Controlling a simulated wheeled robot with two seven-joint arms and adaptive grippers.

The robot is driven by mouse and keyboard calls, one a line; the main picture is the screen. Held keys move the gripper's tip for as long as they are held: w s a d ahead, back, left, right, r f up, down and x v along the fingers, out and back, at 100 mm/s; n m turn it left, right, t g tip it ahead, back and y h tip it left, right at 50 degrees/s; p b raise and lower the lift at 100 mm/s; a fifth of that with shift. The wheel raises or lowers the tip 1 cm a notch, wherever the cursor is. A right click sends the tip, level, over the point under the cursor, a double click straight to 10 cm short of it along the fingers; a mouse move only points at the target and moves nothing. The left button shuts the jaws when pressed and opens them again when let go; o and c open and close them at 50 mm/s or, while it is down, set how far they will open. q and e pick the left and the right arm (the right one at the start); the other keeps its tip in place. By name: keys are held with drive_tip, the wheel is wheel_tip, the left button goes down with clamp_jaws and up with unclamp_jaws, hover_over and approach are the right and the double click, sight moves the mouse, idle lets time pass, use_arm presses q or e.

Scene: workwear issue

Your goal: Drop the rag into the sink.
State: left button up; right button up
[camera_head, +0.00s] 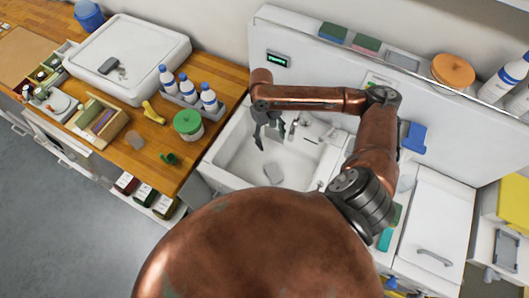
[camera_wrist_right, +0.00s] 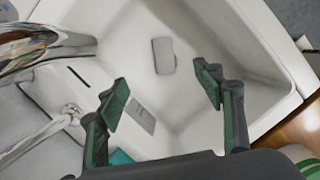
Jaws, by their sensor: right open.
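The white sink (camera_head: 238,150) is in the middle of the head view and fills much of the right wrist view (camera_wrist_right: 205,130). A small grey rectangular piece (camera_head: 273,173) lies on the basin floor; it also shows in the right wrist view (camera_wrist_right: 163,55). It may be the rag, but I cannot tell for sure. My right gripper (camera_head: 270,142) is over the basin, open and empty. In the right wrist view its green-padded fingers (camera_wrist_right: 163,85) are spread wide, with the grey piece beyond them, apart from both. My left gripper is not in view.
The tap (camera_head: 294,127) stands at the back of the sink, close to my right arm. A teal item (camera_head: 386,239) lies right of the sink.

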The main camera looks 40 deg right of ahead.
drive_tip(key=v, duration=0.4)
drive_tip(key=p+x, duration=0.5)
drive_tip(key=x, duration=0.3)
drive_tip(key=shift+s+f, duration=0.25)
drive_tip(key=shift+s, duration=0.25)
idle(0.3)
drive_tip(key=shift+f, duration=0.1)
idle(0.3)
